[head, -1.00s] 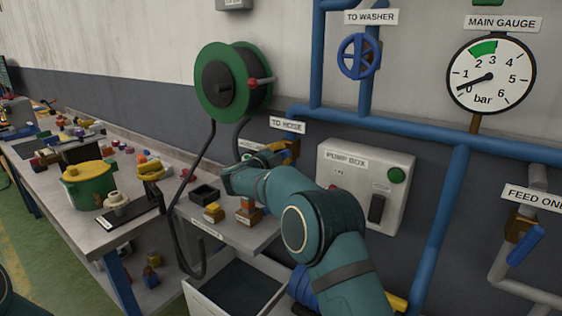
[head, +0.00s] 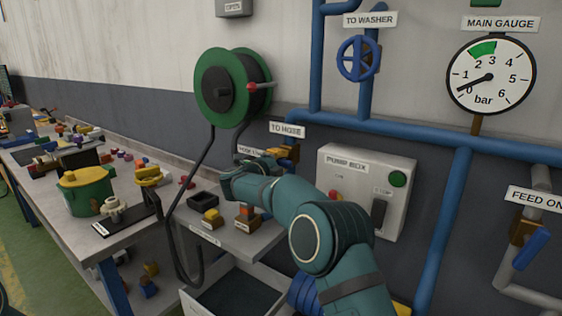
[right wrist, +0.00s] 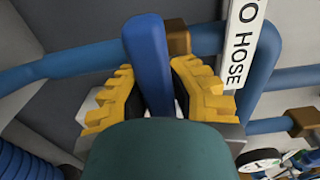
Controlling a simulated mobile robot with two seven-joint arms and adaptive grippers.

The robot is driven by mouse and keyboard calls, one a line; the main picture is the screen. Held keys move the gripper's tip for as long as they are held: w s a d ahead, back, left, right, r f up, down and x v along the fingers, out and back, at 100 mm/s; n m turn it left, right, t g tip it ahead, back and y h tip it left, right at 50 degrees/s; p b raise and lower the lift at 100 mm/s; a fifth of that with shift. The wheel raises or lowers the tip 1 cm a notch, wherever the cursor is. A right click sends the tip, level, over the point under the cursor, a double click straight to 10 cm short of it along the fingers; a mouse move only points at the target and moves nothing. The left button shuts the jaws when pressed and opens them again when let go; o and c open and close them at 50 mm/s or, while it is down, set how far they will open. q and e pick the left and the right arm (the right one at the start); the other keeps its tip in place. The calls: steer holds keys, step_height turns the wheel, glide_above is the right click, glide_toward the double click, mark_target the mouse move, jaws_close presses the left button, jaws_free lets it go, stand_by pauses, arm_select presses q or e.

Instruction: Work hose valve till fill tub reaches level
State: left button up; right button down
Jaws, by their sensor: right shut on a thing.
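The hose valve's blue lever (right wrist: 148,60) stands between the yellow fingers of my right gripper (right wrist: 150,98) in the right wrist view. The gripper is shut on it. The brown valve body (right wrist: 178,38) sits on a blue pipe beside the TO HOSE label (right wrist: 243,45). In the head view my right gripper (head: 272,160) is below that label, partly hidden by my own arm. My left gripper is out of view.
The green hose reel (head: 205,90) hangs on the wall. The pump box (head: 345,195) is right of the valve. The main gauge (head: 490,76) needle points near zero. The bench (head: 75,232) at left holds a green pot (head: 92,195) and several small parts.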

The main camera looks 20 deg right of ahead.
steer(key=c, duration=0.8)
jaws_free()
steer(key=v, duration=1.2)
steer(key=shift+s, duration=0.1)
